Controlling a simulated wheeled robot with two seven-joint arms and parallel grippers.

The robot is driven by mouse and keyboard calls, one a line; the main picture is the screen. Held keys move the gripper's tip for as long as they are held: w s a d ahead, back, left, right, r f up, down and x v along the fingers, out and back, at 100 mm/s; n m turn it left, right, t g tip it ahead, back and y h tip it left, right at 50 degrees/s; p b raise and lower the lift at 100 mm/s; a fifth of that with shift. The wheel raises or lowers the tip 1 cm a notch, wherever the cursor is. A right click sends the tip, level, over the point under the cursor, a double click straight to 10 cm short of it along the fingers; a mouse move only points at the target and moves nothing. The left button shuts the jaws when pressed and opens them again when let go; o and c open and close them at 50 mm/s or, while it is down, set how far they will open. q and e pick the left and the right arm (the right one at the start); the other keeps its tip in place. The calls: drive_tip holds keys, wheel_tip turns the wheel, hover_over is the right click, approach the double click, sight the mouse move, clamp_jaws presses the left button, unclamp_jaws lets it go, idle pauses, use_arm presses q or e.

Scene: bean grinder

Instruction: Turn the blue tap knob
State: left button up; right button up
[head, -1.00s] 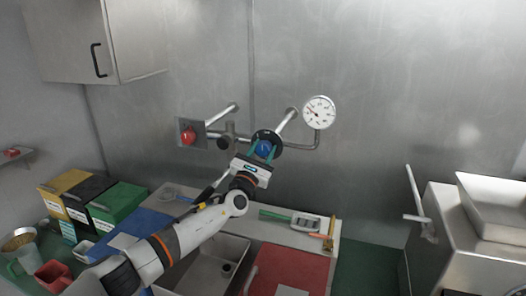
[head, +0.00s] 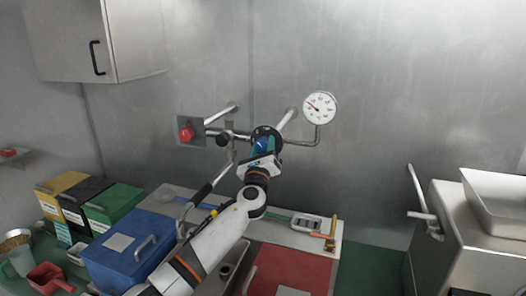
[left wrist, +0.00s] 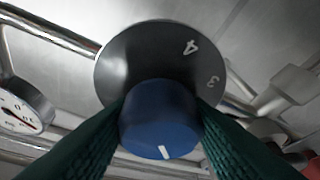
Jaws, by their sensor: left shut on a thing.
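The blue tap knob (left wrist: 158,112) sits on a black numbered dial (left wrist: 135,60) on the wall pipe. In the left wrist view its white mark points down, and the numbers 4 and 3 show on the dial. My left gripper (head: 262,147) is shut on the knob, with one green finger on each side of it. In the head view the knob (head: 262,144) is partly covered by the fingers, and the dial (head: 267,131) shows behind it. My right gripper is not in view.
A round pressure gauge (head: 319,107) is on the pipe right of the knob. A red button (head: 187,133) is on a wall plate to the left. A metal machine (head: 450,225) stands at right.

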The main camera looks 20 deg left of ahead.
use_arm(q)
drive_tip(key=n+y, duration=0.1)
drive_tip(key=n, duration=0.1)
drive_tip(key=n+g+y, duration=0.1)
drive_tip(key=n, duration=0.2)
drive_tip(key=shift+g, duration=0.3)
drive_tip(key=n+g, duration=0.1)
drive_tip(key=n, duration=0.2)
drive_tip(key=shift+d+y, duration=0.1)
drive_tip(key=shift+y, duration=0.3)
drive_tip(key=n+g, duration=0.1)
drive_tip(key=n, duration=0.3)
drive_tip(key=shift+n+g+p, duration=0.4)
drive_tip(key=shift+n+g, duration=0.3)
drive_tip(key=shift+n, duration=0.6)
drive_tip(key=o, duration=1)
